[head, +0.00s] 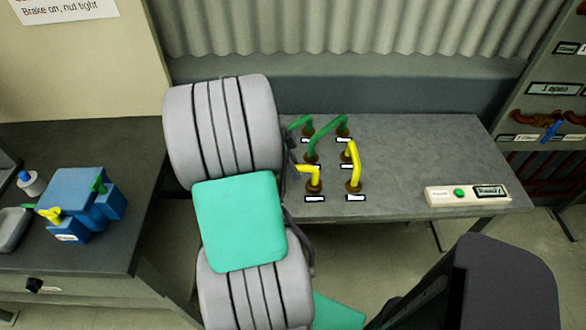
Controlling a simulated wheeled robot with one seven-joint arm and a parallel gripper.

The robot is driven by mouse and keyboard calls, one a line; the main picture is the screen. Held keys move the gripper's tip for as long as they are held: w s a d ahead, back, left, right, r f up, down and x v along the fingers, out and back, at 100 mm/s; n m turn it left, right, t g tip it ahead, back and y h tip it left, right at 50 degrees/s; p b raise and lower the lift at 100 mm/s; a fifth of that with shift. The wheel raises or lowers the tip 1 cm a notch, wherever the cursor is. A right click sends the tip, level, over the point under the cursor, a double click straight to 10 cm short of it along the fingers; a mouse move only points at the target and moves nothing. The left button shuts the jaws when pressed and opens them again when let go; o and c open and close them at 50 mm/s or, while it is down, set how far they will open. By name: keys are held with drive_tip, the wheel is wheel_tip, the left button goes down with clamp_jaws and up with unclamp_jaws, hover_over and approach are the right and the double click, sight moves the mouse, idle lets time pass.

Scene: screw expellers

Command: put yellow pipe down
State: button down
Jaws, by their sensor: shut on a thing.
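The left yellow pipe (309,171) is a short bent piece at the front left of the pipe fittings on the grey table. Its right end is at a brown socket (313,187); its left end runs behind my arm. My gripper (293,164) is mostly hidden by my arm; only a dark bit shows beside this pipe, and it is shut on it. A second yellow pipe (354,165) arches between two brown sockets just to the right. Whether the left pipe is seated in its socket is hard to tell.
Green pipes (328,130) stand just behind the yellow ones. A white box with a green button (460,193) lies at the table's right. A blue device (82,205) stands on the dark left bench. The grey table (420,150) is bare between pipes and box.

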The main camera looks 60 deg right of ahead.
drive_tip(key=shift+f, duration=0.5)
drive_tip(key=shift+d+f, duration=0.1)
drive_tip(key=shift+f, duration=0.15)
drive_tip(key=c, duration=1.3)
unclamp_jaws()
drive_tip(key=shift+r, duration=0.1)
